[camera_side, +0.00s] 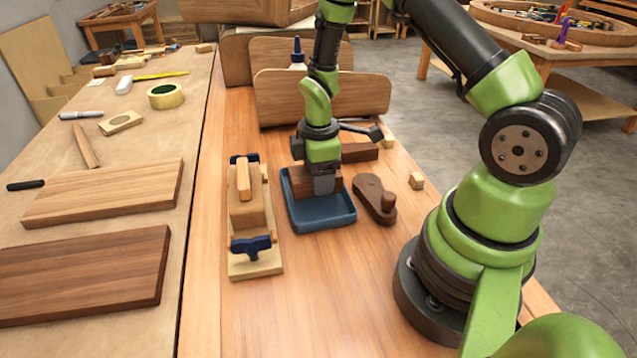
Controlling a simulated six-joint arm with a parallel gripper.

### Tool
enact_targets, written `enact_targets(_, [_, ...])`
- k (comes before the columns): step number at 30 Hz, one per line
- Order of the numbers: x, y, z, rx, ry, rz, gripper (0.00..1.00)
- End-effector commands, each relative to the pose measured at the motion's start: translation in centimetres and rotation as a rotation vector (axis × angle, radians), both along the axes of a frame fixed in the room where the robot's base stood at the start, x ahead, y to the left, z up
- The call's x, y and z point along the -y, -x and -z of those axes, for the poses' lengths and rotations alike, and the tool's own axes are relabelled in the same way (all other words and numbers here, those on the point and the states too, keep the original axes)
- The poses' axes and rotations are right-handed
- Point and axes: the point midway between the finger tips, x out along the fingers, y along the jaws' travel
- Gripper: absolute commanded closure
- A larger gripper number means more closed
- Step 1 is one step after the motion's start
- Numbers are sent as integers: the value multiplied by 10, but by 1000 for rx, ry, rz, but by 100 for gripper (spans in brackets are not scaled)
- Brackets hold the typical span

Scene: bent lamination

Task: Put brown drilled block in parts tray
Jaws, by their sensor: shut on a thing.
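The parts tray (322,222) is a shallow blue tray on the bench, right of the clamped wooden fixture. My gripper (324,188) points straight down over the tray. It is shut on a brown block (302,185), which shows on both sides of the fingers, within the tray's outline. The fingers hide the block's middle, and I cannot make out its drilled holes. Whether the block touches the tray floor is unclear.
A wooden fixture with blue clamps (250,215) stands close left of the tray. A dark brown wooden piece with a knob (374,197) lies close right. Another brown block (360,152) and small wood cubes (416,181) lie nearby. Curved wooden panels (330,97) stand behind.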

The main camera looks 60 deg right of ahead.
Motion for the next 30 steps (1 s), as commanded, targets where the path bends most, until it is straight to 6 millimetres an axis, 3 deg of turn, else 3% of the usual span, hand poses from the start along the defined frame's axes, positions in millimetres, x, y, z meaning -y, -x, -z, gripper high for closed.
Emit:
enact_targets(6, [0,0,25,-1,0,2,67])
enact_targets(17, [0,0,28,1,1,2,67])
enact_targets(18, [0,0,28,1,1,2,34])
enact_targets(21, [0,0,27,1,1,2,15])
enact_targets(30, [0,0,25,1,1,2,15])
